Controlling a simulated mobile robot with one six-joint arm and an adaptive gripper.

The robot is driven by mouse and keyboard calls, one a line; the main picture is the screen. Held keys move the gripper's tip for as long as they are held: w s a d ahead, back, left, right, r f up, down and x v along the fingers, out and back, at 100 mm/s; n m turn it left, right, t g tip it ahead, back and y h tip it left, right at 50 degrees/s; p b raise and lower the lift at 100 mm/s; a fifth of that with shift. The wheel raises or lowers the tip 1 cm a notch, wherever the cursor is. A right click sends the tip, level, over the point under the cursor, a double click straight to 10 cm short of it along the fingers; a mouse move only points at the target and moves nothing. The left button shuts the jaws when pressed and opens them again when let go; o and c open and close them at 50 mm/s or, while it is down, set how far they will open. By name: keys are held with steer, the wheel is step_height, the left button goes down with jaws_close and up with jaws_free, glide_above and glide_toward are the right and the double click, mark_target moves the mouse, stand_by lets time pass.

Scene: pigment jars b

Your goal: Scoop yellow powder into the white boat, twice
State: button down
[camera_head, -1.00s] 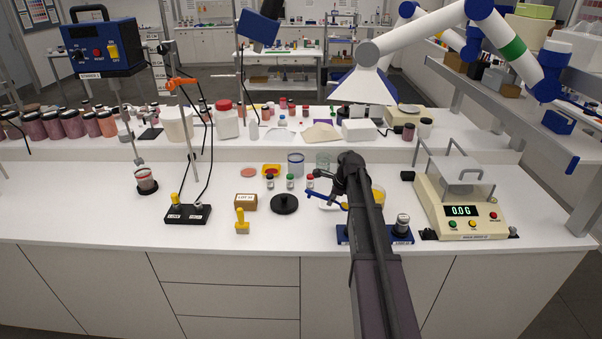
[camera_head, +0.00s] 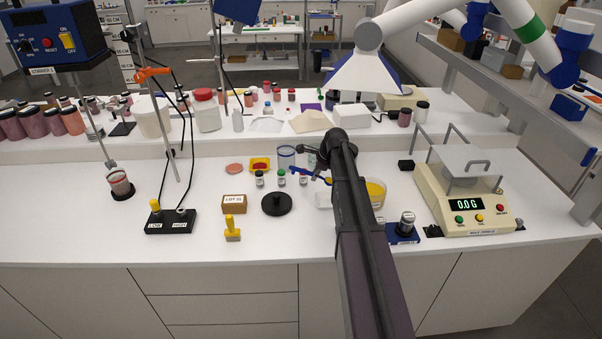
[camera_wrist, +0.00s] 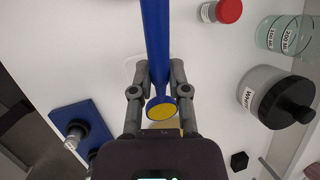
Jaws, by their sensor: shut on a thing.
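My gripper (camera_wrist: 160,80) is shut on the handle of a blue scoop (camera_wrist: 155,40). In the wrist view the scoop's round end shows yellow inside its blue rim. In the head view the scoop (camera_head: 312,176) points left from my gripper, above the counter near small vials. The white boat (camera_head: 324,200) lies on the counter left of my arm, partly hidden by it; a faint pale outline beside the scoop may be it in the wrist view. A container of yellow powder (camera_head: 376,187) stands just right of my arm, partly covered. A yellow patch shows below the scoop's end in the wrist view.
A balance (camera_head: 465,190) reading 0.0 stands to the right. A blue block with a metal cylinder (camera_head: 405,228) is in front. Small vials (camera_head: 281,178), a black round stand (camera_head: 277,203) and a LOT box (camera_head: 234,204) are left. A black-lidded jar (camera_wrist: 275,97) is close by.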

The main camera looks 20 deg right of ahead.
steer(key=shift+w+a, duration=0.1)
steer(key=shift+a, duration=0.1)
steer(key=shift+w, duration=0.1)
steer(key=shift+w+a+f+m+h+b, duration=0.3)
steer(key=shift+w+f+m+b, duration=0.2)
steer(key=shift+w+m, duration=0.1)
steer(key=shift+w+a+f+m+h+b, duration=0.35)
steer(key=shift+w+f+m, duration=0.1)
steer(key=shift+w+m, duration=0.15)
steer(key=shift+w+a+f+m+h+b, duration=0.25)
steer(key=shift+w+f+m+b, duration=0.25)
steer(key=shift+w+m, duration=0.1)
steer(key=shift+d+f+b, duration=0.1)
steer(key=shift+f+b, duration=0.25)
